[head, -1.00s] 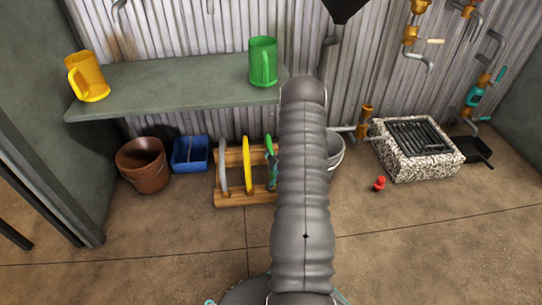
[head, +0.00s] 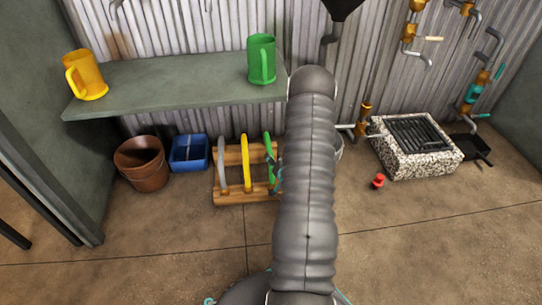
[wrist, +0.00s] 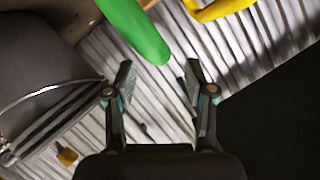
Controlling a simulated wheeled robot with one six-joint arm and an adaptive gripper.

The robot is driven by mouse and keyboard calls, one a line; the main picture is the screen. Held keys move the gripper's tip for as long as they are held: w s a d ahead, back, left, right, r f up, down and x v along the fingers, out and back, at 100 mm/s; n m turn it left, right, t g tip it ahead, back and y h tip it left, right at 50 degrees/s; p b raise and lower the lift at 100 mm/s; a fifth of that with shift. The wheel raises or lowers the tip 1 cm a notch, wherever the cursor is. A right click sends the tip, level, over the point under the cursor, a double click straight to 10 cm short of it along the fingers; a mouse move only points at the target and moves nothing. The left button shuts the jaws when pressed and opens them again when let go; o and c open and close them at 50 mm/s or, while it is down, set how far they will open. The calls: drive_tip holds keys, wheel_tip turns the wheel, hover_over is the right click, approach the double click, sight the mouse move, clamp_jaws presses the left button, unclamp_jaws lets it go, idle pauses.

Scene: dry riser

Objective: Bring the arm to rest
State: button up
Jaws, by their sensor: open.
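My gripper (wrist: 158,85) shows in the wrist view with its two fingers apart and nothing between them. Beyond the fingertips a green curved piece (wrist: 138,30) and a yellow curved piece (wrist: 218,10) show at the top of that view, apart from the fingers.
A shelf (head: 175,88) on the left holds a yellow jug (head: 85,75) and a green jug (head: 262,60). A speckled grate block (head: 420,160) and red object (head: 378,181) lie right.

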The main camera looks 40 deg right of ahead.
drive_tip(key=v, duration=0.6)
drive_tip(key=shift+s, duration=0.1)
